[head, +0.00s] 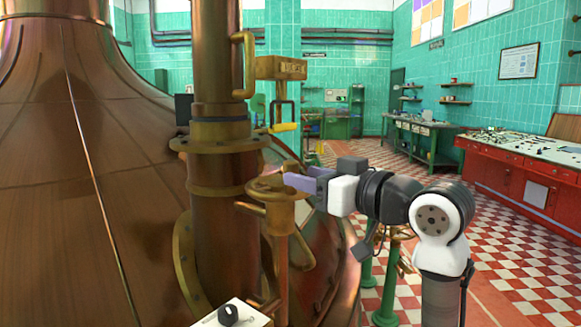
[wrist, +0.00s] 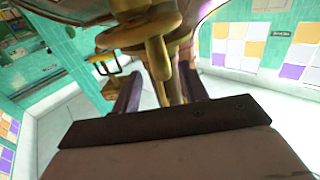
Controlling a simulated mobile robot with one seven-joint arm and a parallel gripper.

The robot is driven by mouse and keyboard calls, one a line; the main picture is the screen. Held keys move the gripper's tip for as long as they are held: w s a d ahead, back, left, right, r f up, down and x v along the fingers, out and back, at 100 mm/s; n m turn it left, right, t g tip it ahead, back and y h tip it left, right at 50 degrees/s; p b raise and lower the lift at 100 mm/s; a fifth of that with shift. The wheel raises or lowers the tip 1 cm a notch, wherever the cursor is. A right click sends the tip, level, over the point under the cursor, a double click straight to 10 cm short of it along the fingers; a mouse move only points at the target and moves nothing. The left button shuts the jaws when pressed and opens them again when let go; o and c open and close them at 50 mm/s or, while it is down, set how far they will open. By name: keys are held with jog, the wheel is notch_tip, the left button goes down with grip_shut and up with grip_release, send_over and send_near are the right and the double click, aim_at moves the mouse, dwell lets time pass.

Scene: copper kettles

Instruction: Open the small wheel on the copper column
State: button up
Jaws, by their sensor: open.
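The small brass wheel (head: 268,190) sits on a short upright valve stem beside the copper column (head: 220,240) in the head view. My gripper (head: 291,180) comes in from the right, with its purple-grey fingers at the wheel's right rim. In the wrist view the wheel (wrist: 138,32) shows at the top, just beyond the fingers. My gripper (wrist: 158,82) is open there, with one finger on each side of the brass stem behind. I cannot tell whether a finger touches the rim.
A big copper kettle (head: 80,170) fills the left. A brass handle (head: 243,65) and a brass box (head: 280,68) stand above the wheel. A white box with a black knob (head: 229,315) is below. A red control desk (head: 510,185) stands at the right; checkered floor lies between.

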aim_at(291, 192)
jog(key=shift+p+x, duration=0.3)
jog(key=shift+x, duration=1.95)
jog(key=shift+c, duration=0.2)
grip_shut()
